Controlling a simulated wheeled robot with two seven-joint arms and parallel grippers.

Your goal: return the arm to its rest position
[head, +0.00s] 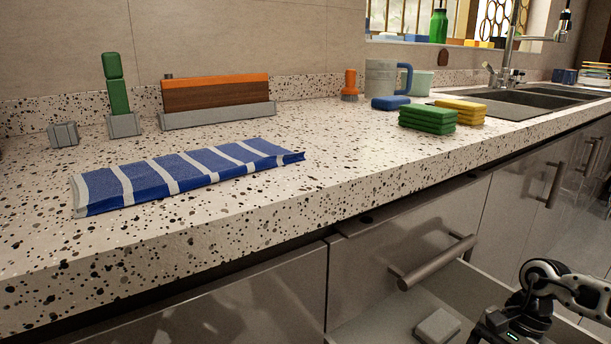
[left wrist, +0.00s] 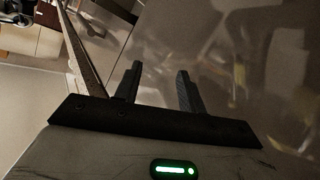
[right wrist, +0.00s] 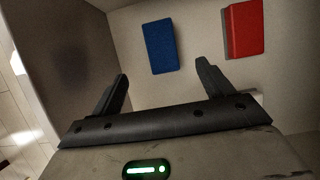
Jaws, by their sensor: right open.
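My right arm (head: 525,305) comes in at the lower right of the head view, beside the open drawer (head: 490,290); its fingertips are out of that view. In the right wrist view my right gripper (right wrist: 162,84) is open and empty, its fingers pointing into a pale drawer interior. A blue block (right wrist: 160,46) and a red block (right wrist: 243,29) lie there beyond the fingertips, apart from them. My left gripper (left wrist: 156,72) shows only in the left wrist view, its fingers apart and empty, in front of a shiny cabinet front (left wrist: 245,60).
The open drawer with a bar handle (head: 437,262) juts out below the speckled counter (head: 330,180). A pale block (head: 437,326) lies in it. A striped towel (head: 190,172), green sponges (head: 427,118) and yellow sponges (head: 460,110) are on the counter.

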